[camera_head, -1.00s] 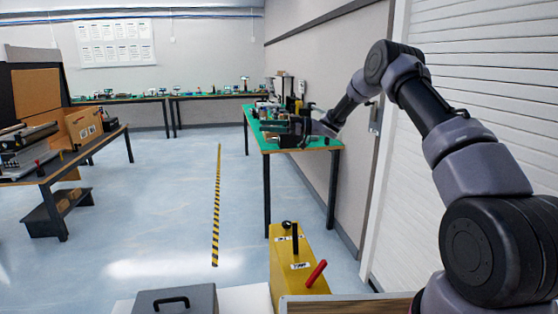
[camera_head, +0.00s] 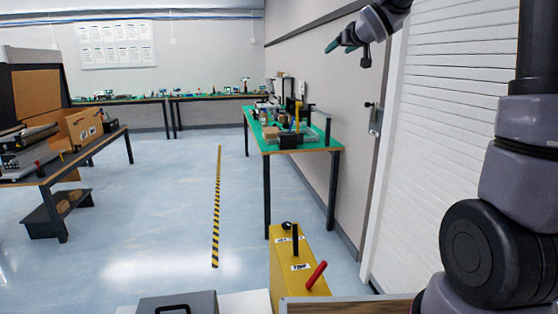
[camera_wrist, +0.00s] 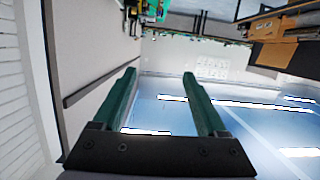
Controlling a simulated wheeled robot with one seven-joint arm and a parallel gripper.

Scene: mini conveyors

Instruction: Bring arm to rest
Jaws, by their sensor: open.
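My gripper (camera_head: 346,46) is raised high at the upper right of the head view, in front of the grey wall and left of the white shutter. In the wrist view my gripper (camera_wrist: 160,78) shows two green fingers spread well apart with nothing between them. My arm rises along the right edge of the head view, and its upper part runs out of the frame. The green-topped table (camera_head: 318,141) stands below and beyond the gripper, well apart from it.
A yellow box (camera_head: 287,258) with a red lever stands in front. A grey case (camera_head: 178,300) with a black handle is at the bottom edge. A dark workbench (camera_head: 60,171) stands at left. The floor (camera_head: 160,200) between, with a striped line, is clear.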

